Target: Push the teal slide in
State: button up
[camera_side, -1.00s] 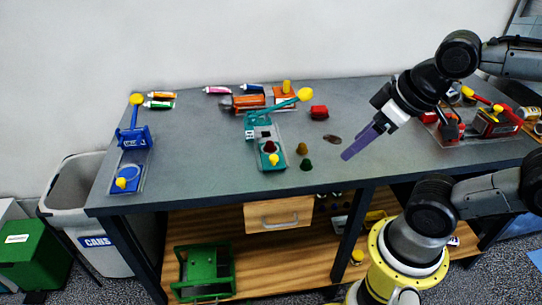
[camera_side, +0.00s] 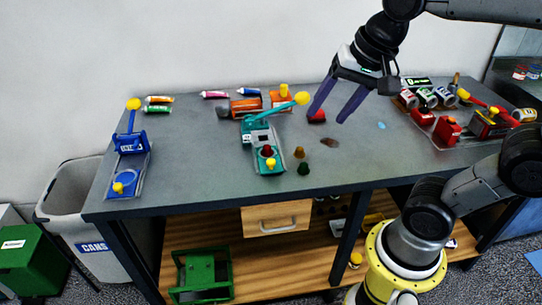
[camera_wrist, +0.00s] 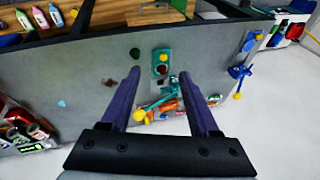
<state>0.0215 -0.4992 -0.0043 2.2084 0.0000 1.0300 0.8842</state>
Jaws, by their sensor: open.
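The teal device (camera_side: 261,138) stands mid-table in the side view, left of my gripper. Its lever, tipped with a yellow ball, leans up to the right. At its front is the teal slide (camera_side: 263,170), with a yellow knob and a dark red piece on it. In the wrist view the teal device (camera_wrist: 160,62) shows between my fingers, with the yellow lever ball nearer the camera. My gripper (camera_side: 327,118) has its two purple fingers spread and empty, above the table right of the device and apart from it. It also shows in the wrist view (camera_wrist: 160,73).
A blue device (camera_side: 130,143) with a lever stands at the left. Orange devices (camera_side: 281,99) and tubes lie behind the teal one. A red block (camera_side: 317,117) is partly behind a finger. Small dark green (camera_side: 303,168) and brown pieces lie nearby. Red devices and cans crowd the right.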

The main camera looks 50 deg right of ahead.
jog(key=w+m+g, duration=0.1)
jog(key=w+m, duration=0.3)
jog(key=w, duration=0.2)
jog(key=m+g, duration=0.4)
send_over(271, 161)
notch_tip(271, 161, down, 9)
notch_tip(271, 161, down, 14)
jog(key=shift+r, duration=0.1)
grip_shut()
dwell(0.6)
